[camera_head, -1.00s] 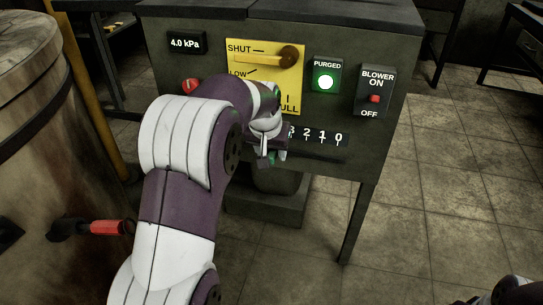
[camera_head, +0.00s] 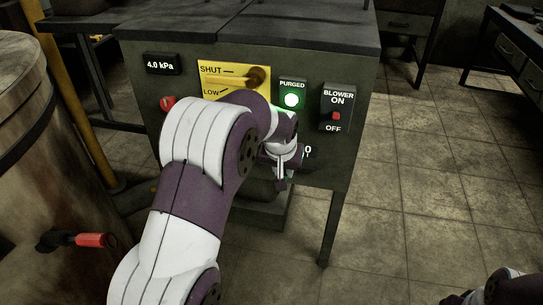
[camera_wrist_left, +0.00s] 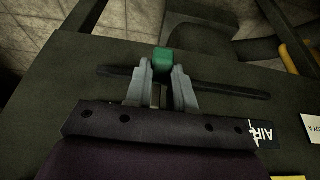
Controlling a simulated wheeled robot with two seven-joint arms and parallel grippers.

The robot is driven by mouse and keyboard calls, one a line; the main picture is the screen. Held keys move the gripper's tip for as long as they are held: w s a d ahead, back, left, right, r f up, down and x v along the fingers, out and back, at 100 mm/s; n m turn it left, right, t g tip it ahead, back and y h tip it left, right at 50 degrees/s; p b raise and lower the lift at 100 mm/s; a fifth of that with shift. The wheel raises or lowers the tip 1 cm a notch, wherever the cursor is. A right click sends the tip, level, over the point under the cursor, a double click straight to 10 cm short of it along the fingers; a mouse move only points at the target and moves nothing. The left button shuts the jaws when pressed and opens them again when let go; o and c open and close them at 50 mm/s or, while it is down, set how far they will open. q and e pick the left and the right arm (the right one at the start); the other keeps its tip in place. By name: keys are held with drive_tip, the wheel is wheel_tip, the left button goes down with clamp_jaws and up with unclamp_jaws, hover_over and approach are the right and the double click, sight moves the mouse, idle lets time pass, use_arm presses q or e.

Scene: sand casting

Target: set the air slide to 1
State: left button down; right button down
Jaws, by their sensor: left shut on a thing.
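The air slide's green knob (camera_wrist_left: 163,58) sits on a dark straight slot (camera_wrist_left: 238,90) in the left wrist view. My left gripper (camera_wrist_left: 166,72) is shut on the knob, a finger on each side of it. In the head view the left gripper (camera_head: 281,181) is low on the panel's front, beneath my wrist. Of the number scale, only the 0 (camera_head: 308,150) shows, just right of the gripper; my arm hides the other numbers. The setting cannot be read exactly. Part of my right arm shows at the bottom right; its fingers are not visible.
The panel (camera_head: 345,160) carries a yellow plate with a SHUT/LOW lever (camera_head: 257,76), a lit green PURGED button (camera_head: 291,100), a blower switch (camera_head: 336,115) and a 4.0 kPa display (camera_head: 162,64). A drum with a red handle (camera_head: 90,240) stands left. Floor right is clear.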

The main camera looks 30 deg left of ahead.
use_arm(q)
drive_tip(key=shift+w+d, duration=0.2)
drive_tip(key=shift+d, duration=0.5)
use_arm(e)
drive_tip(key=shift+w+d+r, duration=0.1)
drive_tip(key=shift+d+r, duration=0.25)
use_arm(q)
drive_tip(key=c, duration=1)
unclamp_jaws()
drive_tip(key=shift+o, duration=0.2)
drive_tip(key=p+v, duration=0.6)
drive_tip(key=v, duration=0.6)
drive_tip(key=shift+s+r+p, duration=0.25)
drive_tip(key=shift+p, duration=0.05)
use_arm(e)
wheel_tip(320, 180, up, 6)
drive_tip(key=shift+r, duration=0.25)
